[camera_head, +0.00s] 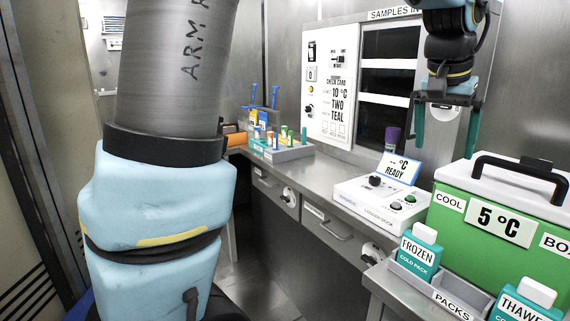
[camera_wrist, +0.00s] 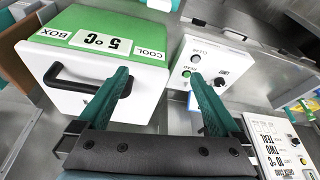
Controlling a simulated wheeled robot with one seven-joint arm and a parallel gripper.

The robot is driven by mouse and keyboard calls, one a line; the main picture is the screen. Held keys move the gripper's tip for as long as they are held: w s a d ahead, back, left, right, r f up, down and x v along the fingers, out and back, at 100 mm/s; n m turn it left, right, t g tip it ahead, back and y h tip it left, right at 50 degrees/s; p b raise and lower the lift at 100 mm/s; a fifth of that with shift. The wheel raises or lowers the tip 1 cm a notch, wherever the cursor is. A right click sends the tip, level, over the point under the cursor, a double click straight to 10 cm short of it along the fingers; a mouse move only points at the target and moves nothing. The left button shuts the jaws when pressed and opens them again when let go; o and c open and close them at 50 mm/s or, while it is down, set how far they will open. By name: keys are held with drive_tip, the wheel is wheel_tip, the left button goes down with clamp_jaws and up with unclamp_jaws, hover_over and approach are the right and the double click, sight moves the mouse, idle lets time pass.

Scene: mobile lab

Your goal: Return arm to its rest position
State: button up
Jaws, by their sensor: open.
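My gripper (camera_head: 445,145) hangs at the upper right of the head view with its two teal fingers pointing down and spread apart. It is above the counter, between the white device and the green cool box. In the wrist view my gripper (camera_wrist: 158,76) shows its fingers wide apart, with nothing held between them. My large grey and light-blue arm links fill the left of the head view.
The green cool box (camera_head: 475,248), reading 5 °C, stands at the right; a white device (camera_head: 381,207) with a READY sign and a purple-capped tube (camera_head: 391,138) are left of it. Cold packs (camera_head: 420,252) stand in front. A tube rack (camera_head: 284,153) is farther back.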

drive_tip(key=w+a+f+n+y+p, duration=0.1)
drive_tip(key=w+a+f+n, duration=0.15)
drive_tip(key=a+f, duration=0.45)
drive_tip(key=w+a+f+n+y, duration=0.1)
drive_tip(key=w+a+f, duration=0.15)
drive_tip(key=a, duration=0.85)
drive_tip(key=s+a+f+n, duration=0.2)
drive_tip(key=s+a+f, duration=0.1)
drive_tip(key=a, duration=0.6)
drive_tip(key=s+a+f+n+g, duration=0.1)
drive_tip(key=s+a+f+n, duration=0.2)
drive_tip(key=a, duration=0.6)
wheel_tip(320, 180, down, 2)
drive_tip(key=shift+a+f+y+p, duration=0.2)
drive_tip(key=shift+a+y+p, duration=0.15)
drive_tip(key=shift+p, duration=0.1)
